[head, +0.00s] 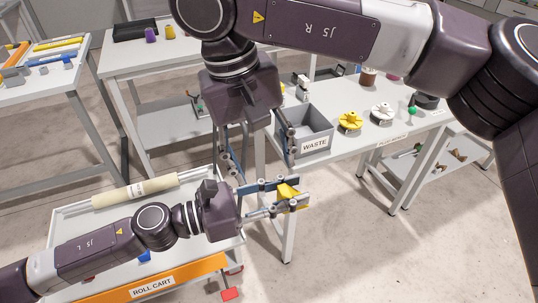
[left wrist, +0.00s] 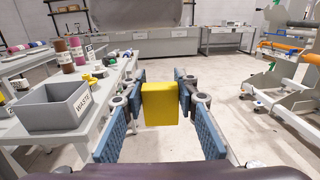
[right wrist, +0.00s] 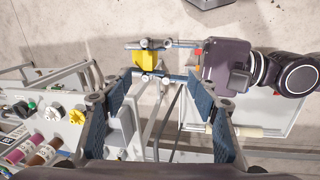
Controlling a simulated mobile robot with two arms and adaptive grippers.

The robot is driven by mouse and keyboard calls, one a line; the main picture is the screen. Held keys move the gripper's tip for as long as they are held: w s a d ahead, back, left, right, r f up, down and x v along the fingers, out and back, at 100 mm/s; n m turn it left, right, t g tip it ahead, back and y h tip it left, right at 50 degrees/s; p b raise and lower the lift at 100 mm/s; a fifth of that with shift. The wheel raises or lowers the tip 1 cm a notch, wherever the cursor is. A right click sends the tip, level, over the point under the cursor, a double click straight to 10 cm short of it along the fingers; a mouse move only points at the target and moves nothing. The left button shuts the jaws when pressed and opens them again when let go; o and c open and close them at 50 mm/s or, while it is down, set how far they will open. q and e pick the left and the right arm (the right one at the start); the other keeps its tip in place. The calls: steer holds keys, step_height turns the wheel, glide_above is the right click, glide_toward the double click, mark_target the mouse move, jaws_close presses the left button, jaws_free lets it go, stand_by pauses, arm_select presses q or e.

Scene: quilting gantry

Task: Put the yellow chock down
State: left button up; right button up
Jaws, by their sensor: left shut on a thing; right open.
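The yellow chock (head: 287,194) is gripped between the fingertips of my left gripper (head: 277,197), held in the air beside the roll cart's right end. In the left wrist view the yellow chock (left wrist: 160,104) is a yellow block between both blue finger pads. My right gripper (head: 258,150) is open and empty, pointing down above and behind the left one. In the right wrist view the chock (right wrist: 146,56) shows beyond my right gripper's open fingers (right wrist: 170,95). The chock's sides are partly hidden by the left fingers.
The roll cart (head: 70,222) with a cream roll (head: 135,190) lies under my left arm. A grey waste bin (head: 314,142), yellow spool (head: 350,122) and white spool (head: 382,113) stand on the table behind. Floor to the right (head: 400,245) is clear.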

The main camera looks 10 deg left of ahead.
mark_target(285, 191)
steer(key=shift+n+t+h, duration=0.4)
steer(key=shift+t+h, duration=0.1)
steer(key=x, duration=0.7)
steer(key=d+x, duration=0.1)
steer(key=x, duration=0.3)
steer(key=shift+w+d+f, duration=0.1)
steer(key=shift+w+d, duration=0.05)
steer(key=shift+d, duration=0.05)
steer(key=shift+c, duration=0.6)
steer(key=c, duration=1)
arm_select(q)
steer(key=o, duration=1.3)
steer(key=shift+c, duration=0.2)
arm_select(e)
steer(key=shift+c, duration=0.9)
